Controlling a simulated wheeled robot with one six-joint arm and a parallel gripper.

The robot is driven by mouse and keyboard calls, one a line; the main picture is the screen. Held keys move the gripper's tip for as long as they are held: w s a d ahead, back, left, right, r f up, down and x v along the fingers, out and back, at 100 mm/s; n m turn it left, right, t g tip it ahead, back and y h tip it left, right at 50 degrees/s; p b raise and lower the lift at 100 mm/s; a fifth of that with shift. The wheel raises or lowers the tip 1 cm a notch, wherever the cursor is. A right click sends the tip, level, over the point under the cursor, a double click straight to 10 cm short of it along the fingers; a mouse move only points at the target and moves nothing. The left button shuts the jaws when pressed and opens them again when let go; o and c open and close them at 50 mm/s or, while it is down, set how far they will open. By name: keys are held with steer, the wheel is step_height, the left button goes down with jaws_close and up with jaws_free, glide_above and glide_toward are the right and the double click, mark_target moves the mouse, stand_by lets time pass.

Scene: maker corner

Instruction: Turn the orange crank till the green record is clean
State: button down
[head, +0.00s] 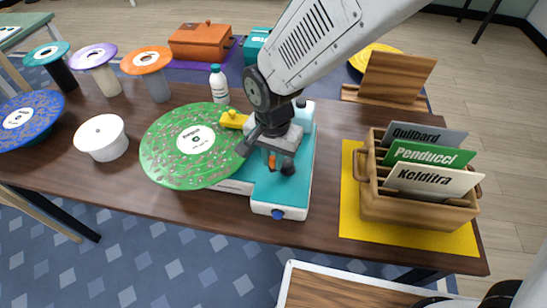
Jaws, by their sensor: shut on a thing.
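The green record (165,153) lies flat on the left side of a teal and white machine (268,205) in the middle of the table. Its surface shows many greyish specks around a white label. My gripper (276,160) is over the machine's teal top, pointing down, with its jaws closed around the orange crank (271,161). Only a small orange part of the crank shows between the fingers; the rest is hidden by my gripper. A yellow part (233,119) of the machine sits at the record's right edge.
A white bottle (219,85) stands behind the record, and a white round tub (101,138) stands to its left. Records on stands (146,60) line the back left. A wooden crate (414,208) with name cards sits on a yellow mat (350,215) at right.

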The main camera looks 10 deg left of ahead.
mark_target(273, 156)
steer(key=shift+a, duration=0.1)
stand_by(0.4)
steer(key=c, duration=1.3)
jaws_free()
steer(key=shift+c, duration=0.2)
steer(key=shift+r, duration=3.9)
